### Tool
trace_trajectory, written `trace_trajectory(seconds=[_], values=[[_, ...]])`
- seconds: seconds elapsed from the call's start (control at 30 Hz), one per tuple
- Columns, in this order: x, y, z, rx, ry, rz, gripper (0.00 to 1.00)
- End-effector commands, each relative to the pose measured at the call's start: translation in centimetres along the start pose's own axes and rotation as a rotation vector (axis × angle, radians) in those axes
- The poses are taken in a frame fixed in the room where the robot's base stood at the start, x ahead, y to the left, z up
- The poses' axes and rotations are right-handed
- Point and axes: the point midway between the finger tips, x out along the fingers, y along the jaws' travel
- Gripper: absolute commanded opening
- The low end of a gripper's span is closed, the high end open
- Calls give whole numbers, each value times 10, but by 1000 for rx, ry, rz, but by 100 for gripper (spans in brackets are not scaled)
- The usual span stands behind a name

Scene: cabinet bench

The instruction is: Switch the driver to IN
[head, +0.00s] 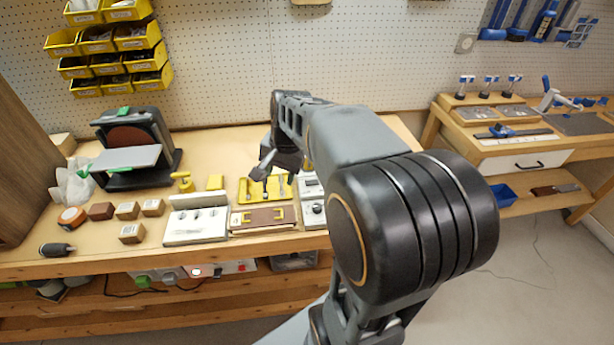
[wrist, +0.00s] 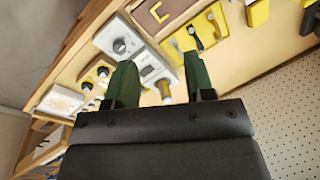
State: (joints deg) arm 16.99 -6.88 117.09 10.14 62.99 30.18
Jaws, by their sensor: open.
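No label reading IN is legible, and I cannot tell for sure which thing is the driver. A pale control box (head: 311,190) with a dark round knob stands on the bench, partly hidden behind my arm. In the wrist view, a pale box with a round knob (wrist: 120,45) lies beyond the left finger, and a small yellow-brown cylinder (wrist: 164,88) shows between the fingers.
A yellow tray with small levers (head: 244,190), a brown board with yellow brackets (head: 263,219) and a white switch panel (head: 197,238) stand close together. A disc sander (head: 130,158) and several wooden blocks (head: 130,233) are at left. Pegboard (head: 220,60) closes the back.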

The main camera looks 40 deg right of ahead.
Motion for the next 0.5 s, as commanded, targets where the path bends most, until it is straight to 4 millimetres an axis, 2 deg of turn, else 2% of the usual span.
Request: trace_trajectory(seconds=[0.03, 0.1, 0.2, 0.33, 0.5], values=[[3, 7, -31, 164, -30, 0, 49], [6, 16, -68, 382, -72, -9, 49], [11, 33, -112, 648, -127, -19, 49], [20, 54, -153, 905, -188, -29, 49], [28, 74, -181, 1092, -236, -34, 49]])
